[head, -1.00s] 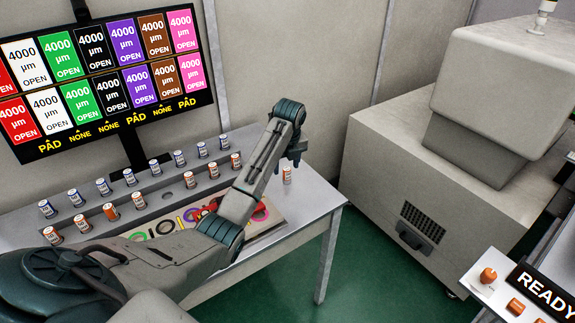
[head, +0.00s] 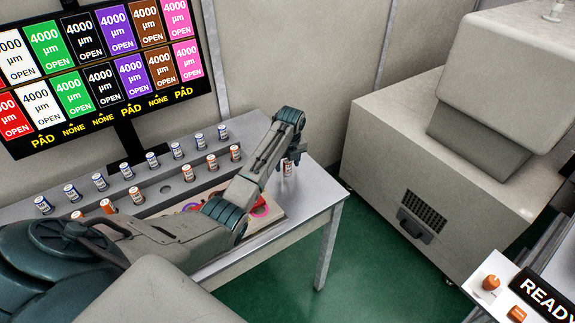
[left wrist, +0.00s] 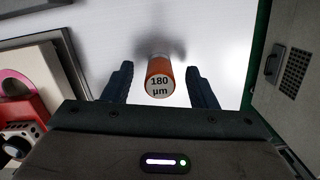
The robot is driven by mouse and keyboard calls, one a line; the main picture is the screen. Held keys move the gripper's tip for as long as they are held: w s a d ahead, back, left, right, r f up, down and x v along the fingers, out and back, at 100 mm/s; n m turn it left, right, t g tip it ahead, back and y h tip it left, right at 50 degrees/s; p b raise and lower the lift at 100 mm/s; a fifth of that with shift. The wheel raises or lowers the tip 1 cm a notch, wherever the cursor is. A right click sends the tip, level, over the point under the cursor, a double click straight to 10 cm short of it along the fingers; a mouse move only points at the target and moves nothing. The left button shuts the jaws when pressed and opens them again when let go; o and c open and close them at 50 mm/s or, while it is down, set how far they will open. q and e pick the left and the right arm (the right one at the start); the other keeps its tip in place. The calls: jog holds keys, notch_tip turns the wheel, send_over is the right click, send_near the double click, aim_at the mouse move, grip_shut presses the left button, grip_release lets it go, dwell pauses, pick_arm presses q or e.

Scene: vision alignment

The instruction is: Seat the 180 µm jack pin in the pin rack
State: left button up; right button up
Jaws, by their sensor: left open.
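The 180 µm jack pin (left wrist: 160,80), orange with a white label on its end, stands on the white table top (left wrist: 215,30). In the head view the pin (head: 288,168) is at the table's right end, partly hidden by my gripper. My left gripper (left wrist: 160,78) is open, with one finger on each side of the pin and a visible gap at both sides. In the head view the left gripper (head: 287,160) points down at the pin. The grey pin rack (head: 182,187) holds a blue-banded row and an orange-banded row of pins, with an empty hole (head: 165,189) in the orange row.
A tray (head: 270,226) with coloured rings lies in front of the rack, partly behind my left arm. A screen (head: 122,113) with coloured panels hangs above. A large beige machine (head: 400,150) stands right of the table, across a gap of green floor.

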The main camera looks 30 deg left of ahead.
pick_arm(q)
jog(key=shift+a+f, duration=0.1)
jog(key=shift+f, duration=0.7)
jog(key=c, duration=1.1)
jog(key=shift+r, duration=0.1)
